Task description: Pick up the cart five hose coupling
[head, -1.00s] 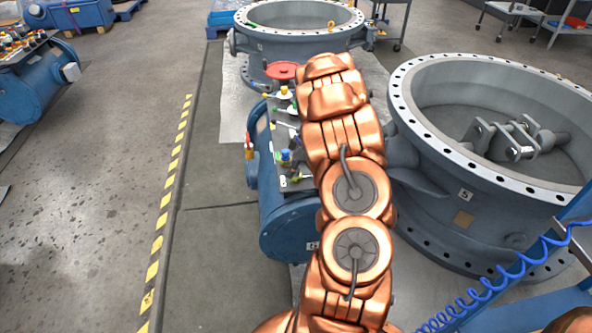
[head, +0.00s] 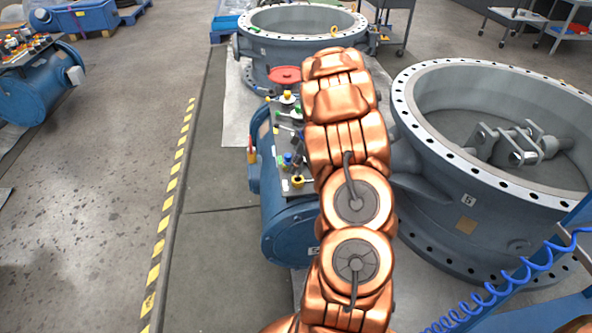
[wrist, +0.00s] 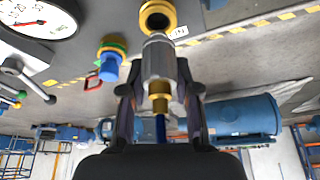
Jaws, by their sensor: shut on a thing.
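In the wrist view, the hose coupling (wrist: 158,62) has a silver body and a brass end, with a blue hose running from it between the fingers. My gripper (wrist: 158,88) is shut on it, one dark finger on each side. A brass ring port (wrist: 157,17) with an open bore lies just beyond the coupling's silver end; I cannot tell whether they touch. The port also shows in the head view (head: 297,181) on the panel of a blue cylindrical unit (head: 288,228). In the head view my copper arm hides the gripper and the coupling.
A blue-green-yellow fitting (wrist: 110,60) and a gauge (wrist: 38,17) are beside the port. A large grey valve body (head: 475,200) stands close right of my arm, another (head: 300,40) behind. A red handwheel (head: 285,75) is near.

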